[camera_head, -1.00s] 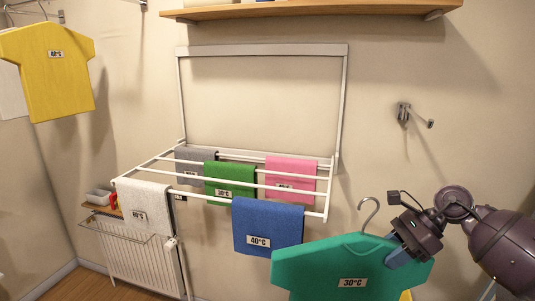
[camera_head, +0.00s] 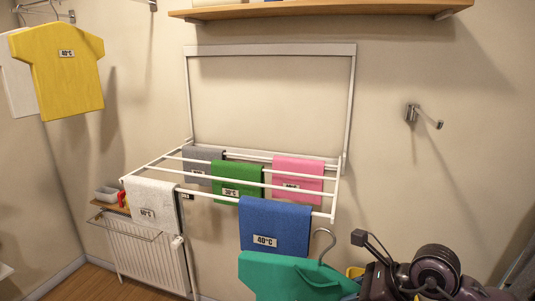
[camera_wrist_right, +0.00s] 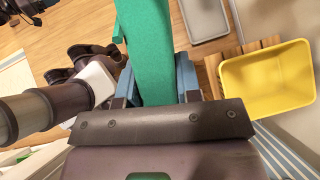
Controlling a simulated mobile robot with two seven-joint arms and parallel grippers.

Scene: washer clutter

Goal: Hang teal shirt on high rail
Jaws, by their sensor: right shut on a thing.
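The teal shirt (camera_head: 290,277) with its grey hanger hook (camera_head: 322,244) is at the bottom of the head view, in front of and below the drying rack. My right gripper (camera_head: 362,284) is at its right edge. In the right wrist view the teal shirt (camera_wrist_right: 148,55) lies between the blue fingers of my right gripper (camera_wrist_right: 154,80), which is shut on it. A high rail (camera_head: 42,10) is at the upper left, with a yellow shirt (camera_head: 70,80) and a white shirt (camera_head: 22,85) hanging there. My left gripper is not in view.
A wall drying rack (camera_head: 228,198) holds several towels, including a blue one (camera_head: 275,225) near the shirt. A wooden shelf (camera_head: 320,13) is above, a wall hook (camera_head: 425,116) at right, a radiator (camera_head: 145,260) at lower left. A yellow bin (camera_wrist_right: 268,80) shows in the wrist view.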

